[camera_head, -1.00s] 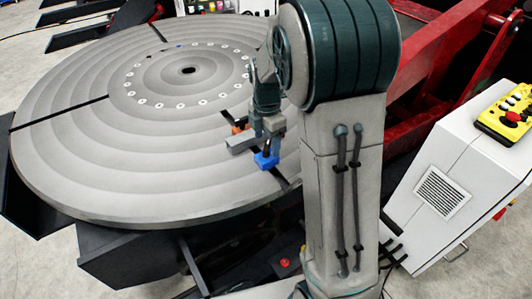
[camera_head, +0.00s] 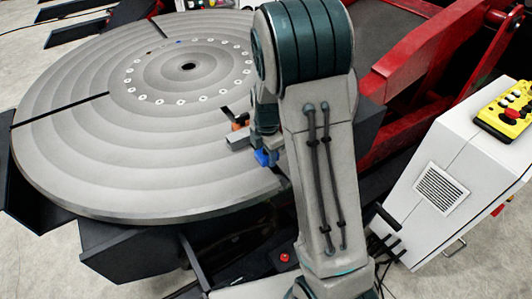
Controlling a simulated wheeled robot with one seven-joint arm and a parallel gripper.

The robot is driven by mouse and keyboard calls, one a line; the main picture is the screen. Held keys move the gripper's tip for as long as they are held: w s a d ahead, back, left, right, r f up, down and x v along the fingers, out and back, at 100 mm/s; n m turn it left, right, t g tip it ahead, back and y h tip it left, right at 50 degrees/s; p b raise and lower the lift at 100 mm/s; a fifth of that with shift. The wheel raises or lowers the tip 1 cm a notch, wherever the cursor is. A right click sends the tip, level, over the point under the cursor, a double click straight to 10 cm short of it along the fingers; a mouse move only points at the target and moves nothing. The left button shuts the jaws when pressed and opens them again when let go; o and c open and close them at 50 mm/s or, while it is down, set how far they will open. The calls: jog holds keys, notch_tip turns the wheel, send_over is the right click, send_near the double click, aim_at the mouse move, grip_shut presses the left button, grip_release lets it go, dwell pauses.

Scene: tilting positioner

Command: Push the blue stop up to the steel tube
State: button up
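The round grey turntable (camera_head: 110,160) carries the steel tube (camera_head: 237,142), a short grey piece lying near its right front part. An orange piece (camera_head: 239,123) sits just behind the tube. The blue stop (camera_head: 262,157) is in front of the tube, close to it. My arm covers the stop's right side and the tube's right end, so I cannot tell whether stop and tube touch. My gripper (camera_head: 266,147) is low over the blue stop, mostly hidden by my arm. Its fingers are too small and covered to show whether they are open or shut.
A dark slot (camera_head: 60,110) crosses the turntable's left side, and a ring of holes surrounds its centre. A white control cabinet (camera_head: 440,190) with a yellow pendant (camera_head: 508,112) stands at the right. Red frame beams (camera_head: 420,60) rise behind my arm. The turntable's left half is clear.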

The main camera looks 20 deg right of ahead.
jog(key=c, duration=0.5)
jog(key=shift+o, duration=0.2)
jog(key=shift+w, duration=0.1)
jog(key=shift+w+a, duration=0.15)
jog(key=shift+w, duration=0.35)
jog(key=shift+w, duration=0.15)
jog(key=shift+w+a, duration=0.25)
jog(key=shift+w, duration=0.3)
jog(key=shift+w+a, duration=0.2)
jog(key=shift+w, duration=0.35)
jog(key=shift+w, duration=0.2)
jog(key=shift+s+d+b, duration=0.1)
jog(key=shift+s+b, duration=0.2)
jog(key=shift+b, duration=0.2)
dwell(0.7)
jog(key=shift+w, duration=0.15)
dwell(0.5)
